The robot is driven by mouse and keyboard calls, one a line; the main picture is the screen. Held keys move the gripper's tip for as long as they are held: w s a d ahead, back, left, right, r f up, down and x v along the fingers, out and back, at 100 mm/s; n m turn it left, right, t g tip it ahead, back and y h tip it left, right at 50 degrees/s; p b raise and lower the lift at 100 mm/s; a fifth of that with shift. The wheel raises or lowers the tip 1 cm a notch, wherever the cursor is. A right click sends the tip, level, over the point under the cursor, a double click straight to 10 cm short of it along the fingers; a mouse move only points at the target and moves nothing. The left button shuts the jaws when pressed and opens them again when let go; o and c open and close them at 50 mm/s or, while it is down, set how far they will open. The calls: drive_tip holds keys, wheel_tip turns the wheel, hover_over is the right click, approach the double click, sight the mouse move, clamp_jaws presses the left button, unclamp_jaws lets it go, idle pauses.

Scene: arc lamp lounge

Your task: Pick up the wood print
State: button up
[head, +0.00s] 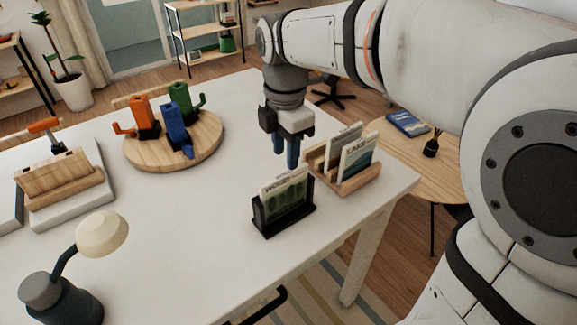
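The wood print (285,192) is a card with dark green tree shapes and lettering that seems to read "WOOD". It stands upright in a black holder (268,225) near the right part of the white table. My gripper (286,158) points down behind the print, a little above the tabletop. Its two blue fingers are apart with nothing seen between them. The fingers do not appear to touch the print. The print's lower part is partly hidden by the holder.
Close right, a wooden holder (362,180) bears a card lettered "LAKE" (357,158) and another card. A round board (208,160) with orange, blue and green objects stands left. A lamp (100,235) is front left. The middle of the table is clear.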

sight(285, 174)
drive_tip(key=shift+w+a+f+n, duration=0.1)
drive_tip(key=shift+w+a+n, duration=0.1)
drive_tip(key=shift+n, duration=0.1)
drive_tip(key=shift+s+f, duration=0.1)
drive_tip(key=shift+f, duration=0.25)
wheel_tip(285, 174, down, 7)
drive_tip(key=shift+d+r, duration=0.1)
drive_tip(key=shift+c, duration=0.5)
clamp_jaws()
